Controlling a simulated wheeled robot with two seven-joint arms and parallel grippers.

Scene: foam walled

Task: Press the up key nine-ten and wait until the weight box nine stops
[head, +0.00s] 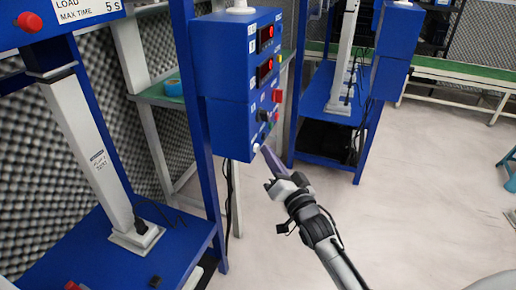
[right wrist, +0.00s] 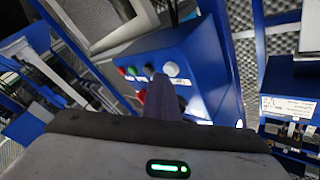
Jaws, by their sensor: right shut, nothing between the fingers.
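A blue control box (head: 240,85) hangs on a blue post in the head view, with two red displays, a red button (head: 277,96) and other small knobs on its face. A white button (head: 256,147) sits at its lower corner. I cannot read which key is nine-ten. My right gripper (head: 265,152) is shut and empty, its tips right beside the white button; I cannot tell if they touch. In the right wrist view the shut fingers (right wrist: 165,98) point at the box's button face (right wrist: 188,60). No weight box nine can be made out. My left gripper is out of view.
A blue test stand with a white post (head: 90,150) and a load label (head: 85,8) stands at the left. Another blue stand (head: 325,95) is behind the box. Grey foam covers the walls. Pale floor (head: 420,180) is clear at the right, with a teal stool (head: 510,170) at the edge.

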